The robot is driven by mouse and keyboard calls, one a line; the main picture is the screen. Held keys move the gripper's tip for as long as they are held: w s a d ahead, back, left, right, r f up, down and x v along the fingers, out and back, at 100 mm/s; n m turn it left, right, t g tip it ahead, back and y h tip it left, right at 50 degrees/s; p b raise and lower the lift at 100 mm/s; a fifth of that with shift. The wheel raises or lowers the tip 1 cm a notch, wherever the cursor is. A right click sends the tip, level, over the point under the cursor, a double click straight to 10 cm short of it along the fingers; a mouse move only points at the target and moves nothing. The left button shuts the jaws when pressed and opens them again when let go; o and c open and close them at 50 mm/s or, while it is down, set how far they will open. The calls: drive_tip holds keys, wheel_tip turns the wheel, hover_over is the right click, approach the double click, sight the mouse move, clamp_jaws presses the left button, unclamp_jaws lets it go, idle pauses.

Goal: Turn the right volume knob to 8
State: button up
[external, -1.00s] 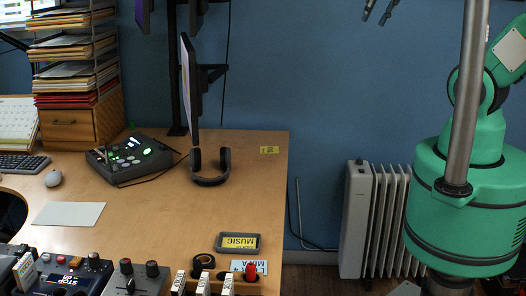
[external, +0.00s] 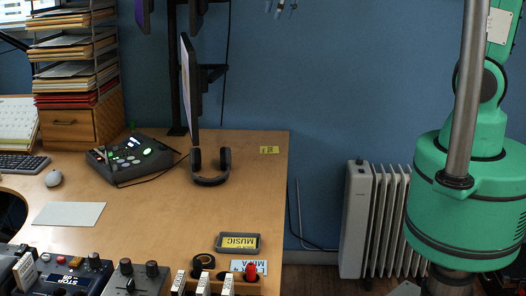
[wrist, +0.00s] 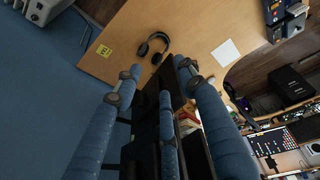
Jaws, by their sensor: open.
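Several small knobs stand on boxes at the front left of the desk in the external view. My gripper (external: 281,6) is at the top edge of the external view, high up and far from these knobs. In the wrist view my gripper (wrist: 160,78) has its blue fingers spread and nothing between them.
Headphones (external: 210,180) lie on the desk (external: 160,215) beside a monitor (external: 190,90). A dark console (external: 130,158) with lit buttons stands behind. A white sheet (external: 68,214) lies in the middle. A radiator (external: 355,220) stands right of the desk. The desk's centre is mostly clear.

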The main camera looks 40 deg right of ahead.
drive_tip(key=w+a+f+n+g, duration=0.1)
drive_tip(key=w+a+f+n, duration=0.15)
drive_tip(key=a, duration=0.55)
drive_tip(key=w+a+f+n, duration=0.2)
drive_tip(key=a+f, duration=0.1)
drive_tip(key=a, duration=0.4)
drive_tip(key=n+g+h+p, duration=0.1)
drive_tip(key=n+g+p, duration=0.15)
drive_tip(key=n, duration=0.85)
hover_over(132, 255)
wheel_tip(132, 255, down, 32)
drive_tip(key=shift+s+r+p, duration=0.2)
drive_tip(key=shift+p, duration=0.25)
drive_tip(key=shift+f, duration=0.15)
wheel_tip(132, 255, down, 14)
drive_tip(key=shift+w+r, duration=0.15)
drive_tip(key=shift+r, duration=0.1)
